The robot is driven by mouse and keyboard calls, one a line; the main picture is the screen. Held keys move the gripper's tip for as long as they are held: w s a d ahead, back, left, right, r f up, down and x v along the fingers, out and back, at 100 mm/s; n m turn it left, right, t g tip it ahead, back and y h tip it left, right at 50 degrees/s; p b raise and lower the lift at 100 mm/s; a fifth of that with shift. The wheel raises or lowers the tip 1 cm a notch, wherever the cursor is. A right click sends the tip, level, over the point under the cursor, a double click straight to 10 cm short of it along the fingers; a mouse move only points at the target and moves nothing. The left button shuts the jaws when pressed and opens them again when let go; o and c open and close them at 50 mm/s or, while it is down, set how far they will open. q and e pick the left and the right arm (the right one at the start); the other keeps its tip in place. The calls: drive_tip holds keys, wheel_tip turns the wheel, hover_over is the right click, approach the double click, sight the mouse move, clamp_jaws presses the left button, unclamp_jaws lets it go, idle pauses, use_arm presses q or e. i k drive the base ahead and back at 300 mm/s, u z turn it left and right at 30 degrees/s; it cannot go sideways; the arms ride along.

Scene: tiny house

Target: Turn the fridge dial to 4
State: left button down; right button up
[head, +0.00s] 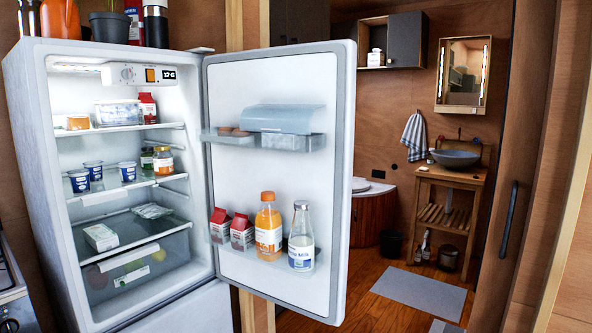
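The fridge (35,150) stands at the left with its door (270,170) swung wide open to the right. A white control box at the top of the inside carries a small round dial (127,73). Beside the dial are an orange patch and a dark display (168,74) whose text looks like "12 C", though it is small. The dial's number marks are too small to read. Neither of my grippers is in the head view.
Shelves hold yogurt cups (79,180), jars (162,160) and packages. The door racks hold cartons, an orange juice bottle (268,226) and a milk bottle (301,237). Pots stand on the fridge top. A bathroom with a sink (455,158) lies behind right. Wooden floor shows right of the door.

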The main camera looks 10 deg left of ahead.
sight(127, 74)
drive_tip(key=u, duration=1.8)
drive_tip(key=i, duration=0.7)
drive_tip(key=u, duration=0.4)
